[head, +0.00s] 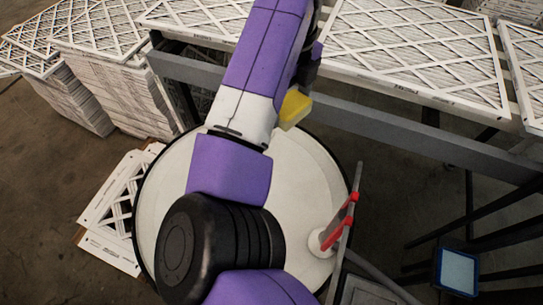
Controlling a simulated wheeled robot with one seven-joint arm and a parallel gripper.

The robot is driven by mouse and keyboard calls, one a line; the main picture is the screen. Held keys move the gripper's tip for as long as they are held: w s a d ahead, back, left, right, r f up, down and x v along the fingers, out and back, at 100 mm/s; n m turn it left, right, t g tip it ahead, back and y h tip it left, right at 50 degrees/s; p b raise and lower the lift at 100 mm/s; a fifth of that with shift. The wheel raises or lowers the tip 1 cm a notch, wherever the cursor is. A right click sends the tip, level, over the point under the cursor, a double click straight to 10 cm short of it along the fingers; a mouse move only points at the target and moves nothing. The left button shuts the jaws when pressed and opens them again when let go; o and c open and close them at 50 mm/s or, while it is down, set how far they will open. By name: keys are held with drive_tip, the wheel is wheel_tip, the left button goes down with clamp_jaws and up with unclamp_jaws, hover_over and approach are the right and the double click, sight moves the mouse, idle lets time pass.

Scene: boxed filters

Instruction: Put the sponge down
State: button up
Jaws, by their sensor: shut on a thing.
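The yellow sponge (295,108) shows just right of my white-and-purple forearm, near the front edge of the filter table. Part of it is hidden behind the forearm. My gripper (306,82) is mostly hidden behind the arm; only a dark part shows above the sponge. It is shut on the sponge. The fingertips are not clearly visible. I cannot tell how high the sponge is above what lies below it.
A long grey-framed table (400,135) runs across the back, with white lattice-faced filters (410,50) on top. Stacks of filters (95,75) stand at upper left. More filters (115,210) lie on the floor at left. A blue-framed panel (457,271) is at lower right.

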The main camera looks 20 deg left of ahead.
sight(282, 161)
drive_tip(key=shift+a+f, duration=0.15)
wheel_tip(282, 161, down, 20)
drive_tip(key=p, duration=0.3)
drive_tip(key=shift+a, duration=0.1)
drive_tip(key=o, duration=1.3)
wheel_tip(282, 161, up, 12)
drive_tip(key=b, duration=0.2)
drive_tip(key=shift+b, duration=0.3)
